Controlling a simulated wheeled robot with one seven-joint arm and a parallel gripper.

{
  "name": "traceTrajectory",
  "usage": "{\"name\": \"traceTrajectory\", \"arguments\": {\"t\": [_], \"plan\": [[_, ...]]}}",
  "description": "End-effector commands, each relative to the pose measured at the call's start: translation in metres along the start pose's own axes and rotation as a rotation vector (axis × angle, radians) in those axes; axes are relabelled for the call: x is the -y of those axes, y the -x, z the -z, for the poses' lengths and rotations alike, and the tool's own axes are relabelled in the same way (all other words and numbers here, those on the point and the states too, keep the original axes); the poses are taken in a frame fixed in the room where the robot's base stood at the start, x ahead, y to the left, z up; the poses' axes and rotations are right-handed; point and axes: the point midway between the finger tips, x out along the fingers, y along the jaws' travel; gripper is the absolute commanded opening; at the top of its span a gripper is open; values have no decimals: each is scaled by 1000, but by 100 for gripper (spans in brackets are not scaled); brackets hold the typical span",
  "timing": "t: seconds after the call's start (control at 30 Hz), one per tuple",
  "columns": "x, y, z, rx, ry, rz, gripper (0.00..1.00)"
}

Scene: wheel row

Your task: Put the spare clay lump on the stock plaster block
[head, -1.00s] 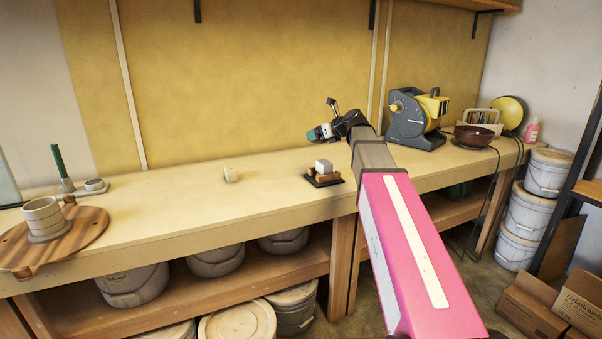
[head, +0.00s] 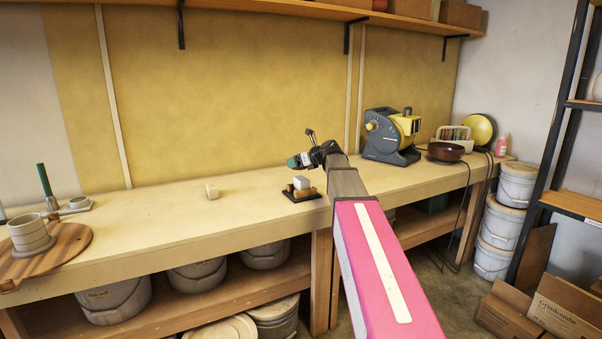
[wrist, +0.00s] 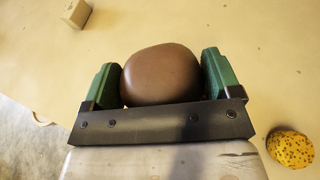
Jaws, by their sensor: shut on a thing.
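My gripper (wrist: 160,80) is shut on a brown, smooth, rounded clay lump (wrist: 160,75), between its green fingers in the wrist view. In the head view my gripper (head: 299,161) is above the bench, pointing left, and the lump is hard to make out. A small cream block (head: 212,190) sits alone on the bench left of my gripper; a cream block also shows at the top left of the wrist view (wrist: 77,13). A whitish block (head: 301,182) is among brown pieces on a black tray (head: 303,197) below my gripper. I cannot tell which is the stock plaster block.
A yellow speckled lump (wrist: 290,148) lies at lower right in the wrist view. A wooden board (head: 75,243) with grey rings is at the left. A grey and yellow machine (head: 391,137) and a dark bowl (head: 446,152) stand at the right. Bench between board and cream block is clear.

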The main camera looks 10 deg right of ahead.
Motion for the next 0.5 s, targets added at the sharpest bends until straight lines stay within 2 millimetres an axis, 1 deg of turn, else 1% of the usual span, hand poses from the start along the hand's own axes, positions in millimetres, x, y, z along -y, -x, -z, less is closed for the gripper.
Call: {"name": "traceTrajectory", "arguments": {"t": [0.03,0.13,0.27,0.5], "plan": [[7,-1,3,1,-2,1,46],[13,-1,6,2,0,0,46],[14,-2,11,2,-1,-1,46],[13,-13,38,0,-1,-1,46]]}}
